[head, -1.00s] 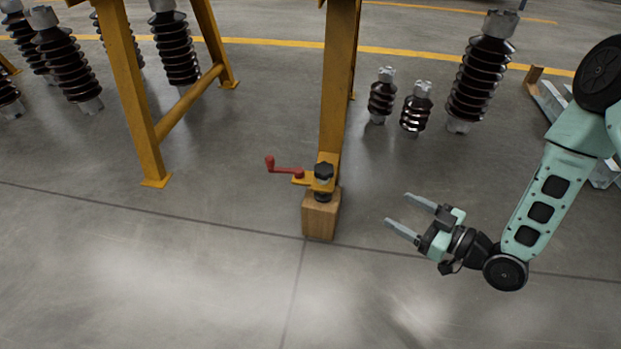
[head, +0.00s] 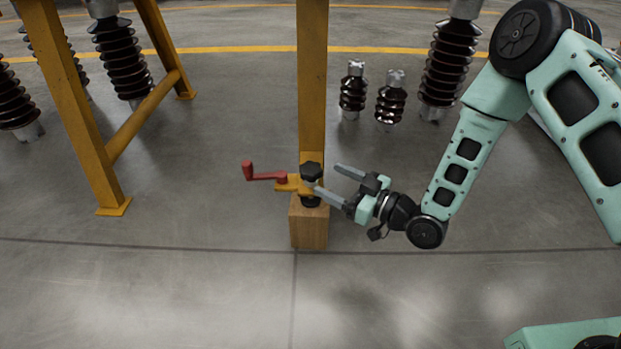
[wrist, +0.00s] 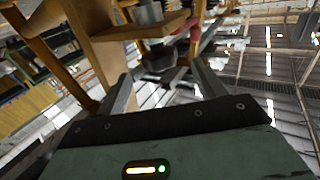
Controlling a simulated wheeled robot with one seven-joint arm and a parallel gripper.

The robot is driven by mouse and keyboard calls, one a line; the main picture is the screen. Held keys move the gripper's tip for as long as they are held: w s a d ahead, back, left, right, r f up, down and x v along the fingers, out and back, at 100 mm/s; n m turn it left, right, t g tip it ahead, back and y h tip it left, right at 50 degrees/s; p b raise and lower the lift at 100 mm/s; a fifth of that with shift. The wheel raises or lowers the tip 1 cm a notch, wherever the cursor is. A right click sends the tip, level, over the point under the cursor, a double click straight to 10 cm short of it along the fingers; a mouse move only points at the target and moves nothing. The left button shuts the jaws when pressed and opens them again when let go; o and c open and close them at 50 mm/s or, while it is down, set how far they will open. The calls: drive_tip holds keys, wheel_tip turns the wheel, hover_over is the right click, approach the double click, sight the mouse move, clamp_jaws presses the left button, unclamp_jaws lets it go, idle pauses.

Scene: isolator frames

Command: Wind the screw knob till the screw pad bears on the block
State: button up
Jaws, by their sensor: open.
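The black screw knob (head: 311,171) sits on top of a yellow bracket (head: 287,184) at the foot of a yellow post. The dark screw pad (head: 311,201) is below the bracket, just above the wooden block (head: 309,230); I cannot tell whether they touch. My gripper (head: 328,180) is open and empty, just right of the knob, its fingers pointing left towards it. In the wrist view, which looks upside down, the knob (wrist: 158,60) shows beyond and between the fingertips (wrist: 161,72), with the bracket (wrist: 140,29) above it in the picture.
A red crank handle (head: 262,174) sticks out left of the bracket. The yellow post (head: 312,85) rises right behind the knob. Dark ribbed insulators (head: 390,102) stand behind to the right, others at the far left. The floor in front is clear.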

sight(320, 175)
drive_tip(key=b+x, duration=0.2)
drive_tip(key=x, duration=0.3)
drive_tip(key=shift+w+a+f, duration=0.15)
drive_tip(key=shift+a, duration=0.1)
drive_tip(key=shift+w+a+b, duration=0.3)
drive_tip(key=shift+a+b, duration=0.1)
drive_tip(key=c, duration=1)
